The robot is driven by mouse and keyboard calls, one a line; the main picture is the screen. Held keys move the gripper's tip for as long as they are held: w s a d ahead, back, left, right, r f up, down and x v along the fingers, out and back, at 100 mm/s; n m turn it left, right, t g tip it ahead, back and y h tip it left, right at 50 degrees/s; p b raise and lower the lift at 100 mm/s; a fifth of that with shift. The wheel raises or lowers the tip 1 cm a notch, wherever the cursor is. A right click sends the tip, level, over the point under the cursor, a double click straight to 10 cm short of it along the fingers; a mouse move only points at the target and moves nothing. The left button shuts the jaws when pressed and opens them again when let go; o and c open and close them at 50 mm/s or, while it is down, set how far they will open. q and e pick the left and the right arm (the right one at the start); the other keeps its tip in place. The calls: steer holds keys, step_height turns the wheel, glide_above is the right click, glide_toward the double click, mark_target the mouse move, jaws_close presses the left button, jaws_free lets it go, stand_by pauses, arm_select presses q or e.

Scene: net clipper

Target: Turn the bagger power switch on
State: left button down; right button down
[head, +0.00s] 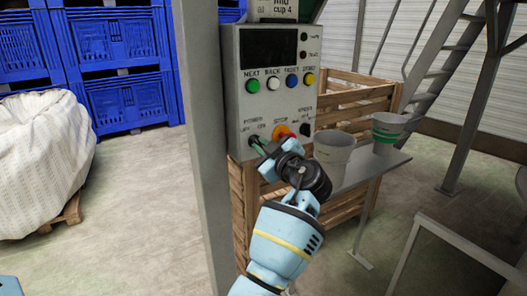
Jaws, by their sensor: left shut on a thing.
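The grey bagger control box (237,107) stands upright at the centre of the head view. The power switch (255,140) sits at its lower left, under the label with off and on positions. My left gripper (258,145) reaches up from below and is shut on the power switch. The fingers hide most of the switch, so its position cannot be read. My right gripper is not in view.
The red stop button (282,131) on yellow is close to the gripper's right. Buckets (333,150) (387,132) stand on a metal shelf (375,172) at right. A grey post (205,130) rises left of the box. A wooden crate (345,97) is behind.

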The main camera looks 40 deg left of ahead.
arm_select(q)
steer(key=m, duration=0.3)
steer(key=m+p, duration=0.1)
steer(key=m, duration=0.3)
steer(key=shift+r, duration=0.1)
steer(key=m+p, duration=0.1)
steer(key=m, duration=0.3)
steer(key=shift+p, duration=0.3)
steer(key=m+p, duration=0.1)
steer(key=m, duration=0.2)
steer(key=shift+m, duration=0.3)
steer(key=shift+m+p, duration=0.45)
steer(key=shift+m, duration=0.05)
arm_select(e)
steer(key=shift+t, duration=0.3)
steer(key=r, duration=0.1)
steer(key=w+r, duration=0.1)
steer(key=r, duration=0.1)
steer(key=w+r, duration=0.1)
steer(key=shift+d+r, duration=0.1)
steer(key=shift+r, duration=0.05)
arm_select(q)
steer(key=shift+f, duration=0.2)
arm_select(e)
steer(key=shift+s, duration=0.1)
arm_select(q)
steer(key=shift+w, duration=0.1)
steer(key=c, duration=1.5)
jaws_free()
